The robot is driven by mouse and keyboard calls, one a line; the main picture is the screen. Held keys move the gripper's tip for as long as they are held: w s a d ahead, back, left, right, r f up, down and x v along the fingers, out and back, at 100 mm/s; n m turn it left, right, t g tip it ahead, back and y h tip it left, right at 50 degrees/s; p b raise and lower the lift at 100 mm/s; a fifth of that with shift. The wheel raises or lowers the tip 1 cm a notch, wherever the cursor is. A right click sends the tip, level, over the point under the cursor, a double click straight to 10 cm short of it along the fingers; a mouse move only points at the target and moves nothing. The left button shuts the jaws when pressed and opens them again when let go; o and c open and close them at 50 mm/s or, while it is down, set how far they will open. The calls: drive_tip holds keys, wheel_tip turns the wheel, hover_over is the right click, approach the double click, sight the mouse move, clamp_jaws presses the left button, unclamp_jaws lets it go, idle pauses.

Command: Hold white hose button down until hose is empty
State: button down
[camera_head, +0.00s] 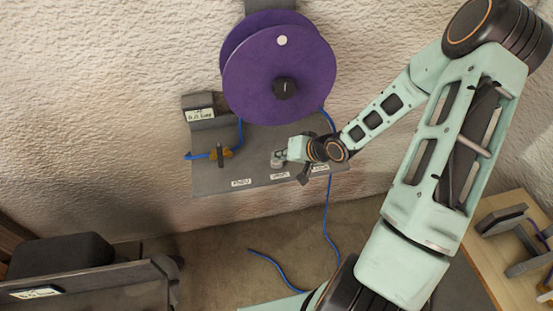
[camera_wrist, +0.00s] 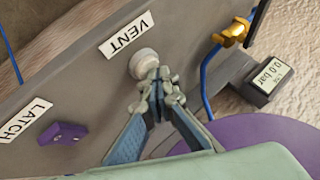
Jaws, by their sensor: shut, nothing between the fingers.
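The round white button (camera_wrist: 143,62) sits beside the VENT label (camera_wrist: 126,34) on a grey panel. In the head view the button (camera_head: 276,164) shows on the panel's front part. My gripper (camera_wrist: 157,76) is shut and empty, its fingertips at the button's edge and seeming to touch it. I cannot tell how far the button is pressed. In the head view my gripper (camera_head: 281,157) is over the button. The blue hose (camera_wrist: 208,72) passes a brass fitting (camera_wrist: 236,32). A small display (camera_wrist: 268,78) appears to read 0.0 bar.
A purple reel (camera_head: 270,75) stands behind the panel (camera_head: 215,180). A purple knob (camera_wrist: 63,133) sits by the LATCH label (camera_wrist: 27,121). Blue hose (camera_head: 328,225) hangs to the floor. A wooden table (camera_head: 490,255) is at right, a dark seat-like object (camera_head: 60,258) at lower left.

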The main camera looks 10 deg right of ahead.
sight(279, 162)
idle(0.7)
drive_tip(key=shift+r+p, duration=0.95)
drive_tip(key=shift+p, duration=0.15)
drive_tip(key=shift+r, duration=0.1)
wheel_tip(279, 162, up, 5)
drive_tip(key=p, duration=0.5)
